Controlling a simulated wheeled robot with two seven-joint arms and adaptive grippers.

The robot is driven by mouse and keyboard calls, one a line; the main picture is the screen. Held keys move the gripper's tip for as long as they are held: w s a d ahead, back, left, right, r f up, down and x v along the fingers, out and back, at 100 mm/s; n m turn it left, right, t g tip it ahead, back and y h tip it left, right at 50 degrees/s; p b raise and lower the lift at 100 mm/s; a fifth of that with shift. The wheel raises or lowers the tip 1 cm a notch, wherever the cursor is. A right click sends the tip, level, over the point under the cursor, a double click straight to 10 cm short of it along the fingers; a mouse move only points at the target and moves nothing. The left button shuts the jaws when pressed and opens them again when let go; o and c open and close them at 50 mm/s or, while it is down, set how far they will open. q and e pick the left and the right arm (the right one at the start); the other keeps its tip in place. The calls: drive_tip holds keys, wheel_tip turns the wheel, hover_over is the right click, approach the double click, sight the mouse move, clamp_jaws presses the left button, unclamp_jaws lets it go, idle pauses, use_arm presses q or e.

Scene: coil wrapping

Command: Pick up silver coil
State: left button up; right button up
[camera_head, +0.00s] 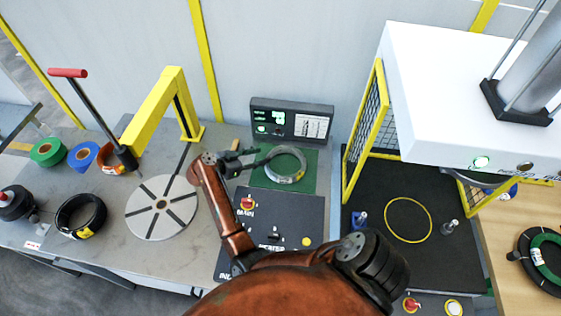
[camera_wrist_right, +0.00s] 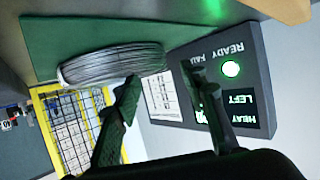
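The silver coil (camera_head: 287,167) lies on a green mat (camera_head: 309,176) in front of the small display box. It also shows in the right wrist view (camera_wrist_right: 110,62), with its right end just beyond the gap between the fingertips. My right gripper (camera_head: 255,159) is at the coil's left side in the head view. Its fingers (camera_wrist_right: 165,85) are apart in the wrist view, with nothing between them. One fingertip overlaps the coil's edge in that view; I cannot tell whether it touches. My left gripper is not in view.
The display box (camera_head: 291,121) stands behind the coil. A yellow-framed press station (camera_head: 375,130) is to the right. A round slotted turntable (camera_head: 161,207), black coil (camera_head: 80,215) and tape rolls (camera_head: 82,155) are to the left. A control panel (camera_head: 285,215) lies in front.

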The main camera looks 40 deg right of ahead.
sight(273, 151)
drive_tip(key=shift+s+d+r, duration=0.25)
drive_tip(key=shift+s+d, duration=0.7)
drive_tip(key=shift+d, duration=0.05)
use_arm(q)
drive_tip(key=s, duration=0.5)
use_arm(e)
drive_tip(key=shift+w+d+f, duration=0.2)
drive_tip(key=shift+w+f, duration=0.2)
drive_tip(key=shift+w, duration=0.05)
drive_tip(key=shift+w+d+f, duration=0.2)
drive_tip(key=shift+w+f, duration=0.15)
drive_tip(key=shift+w, duration=0.1)
drive_tip(key=x, duration=0.4)
drive_tip(key=shift+s+d+f, duration=0.1)
drive_tip(key=shift+s+d, duration=0.15)
drive_tip(key=shift+w+d+f, duration=0.15)
drive_tip(key=shift+d+f, duration=0.05)
drive_tip(key=shift+w+a, duration=0.1)
drive_tip(key=shift+w, duration=0.05)
drive_tip(key=shift+r, duration=0.1)
drive_tip(key=c, duration=0.3)
drive_tip(key=shift+c, duration=1.7)
clamp_jaws()
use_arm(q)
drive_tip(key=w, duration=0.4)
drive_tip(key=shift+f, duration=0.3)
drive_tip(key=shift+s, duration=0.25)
